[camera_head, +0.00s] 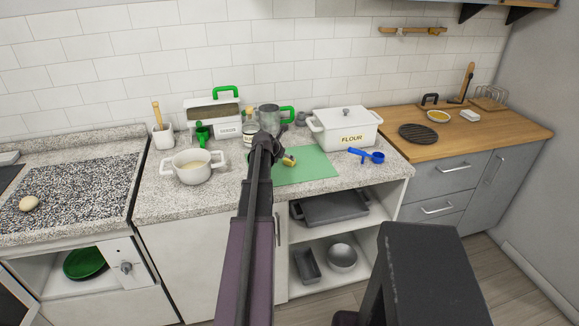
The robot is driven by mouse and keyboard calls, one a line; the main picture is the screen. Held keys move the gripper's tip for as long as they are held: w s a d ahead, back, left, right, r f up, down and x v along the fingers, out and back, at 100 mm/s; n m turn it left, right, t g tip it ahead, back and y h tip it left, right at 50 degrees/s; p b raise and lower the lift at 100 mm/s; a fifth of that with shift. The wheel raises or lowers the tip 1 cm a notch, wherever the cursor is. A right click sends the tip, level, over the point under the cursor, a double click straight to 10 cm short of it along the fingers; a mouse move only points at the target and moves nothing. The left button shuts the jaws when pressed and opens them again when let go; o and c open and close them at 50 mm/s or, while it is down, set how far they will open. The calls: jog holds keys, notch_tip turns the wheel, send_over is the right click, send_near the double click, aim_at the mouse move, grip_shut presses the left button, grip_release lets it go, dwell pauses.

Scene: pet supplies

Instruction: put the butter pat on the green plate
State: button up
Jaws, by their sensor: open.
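A round dark green plate (85,264) lies in the open compartment under the left counter. A small yellowish piece (290,161) lies on the green mat (315,168); it may be the butter pat, but it is too small to be sure. My gripper (266,150) is at the far end of my arm, over the left edge of the mat, just left of the yellowish piece. It is open; its fingers are small and dark, mostly hidden by the arm, and I cannot tell if they touch the piece.
A white pot (193,167) stands left of my arm, a white flour box (345,129) and a blue scoop (367,155) right. A glass-like jug (268,118) stands behind. The wooden counter holds a yellow-filled dish (438,116) and a white block (470,115). An egg (29,203) lies far left.

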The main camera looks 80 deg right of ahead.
jog(key=shift+d+f, duration=0.15)
jog(key=shift+f, duration=0.05)
dwell(0.3)
jog(key=shift+b+x, duration=1.85)
jog(key=shift+x, duration=0.75)
jog(key=shift+s+r, duration=0.1)
jog(key=shift+s, duration=0.1)
jog(key=c, duration=1)
jog(key=shift+o, duration=0.2)
jog(key=shift+r, duration=0.15)
notch_tip(320, 180, up, 4)
jog(key=p, duration=0.4)
jog(key=a, duration=0.5)
jog(key=s+a, duration=0.1)
jog(key=a, duration=0.4)
jog(key=a+p, duration=0.1)
jog(key=a, duration=0.5)
jog(key=shift+s+r, duration=0.3)
jog(key=shift+r, duration=0.05)
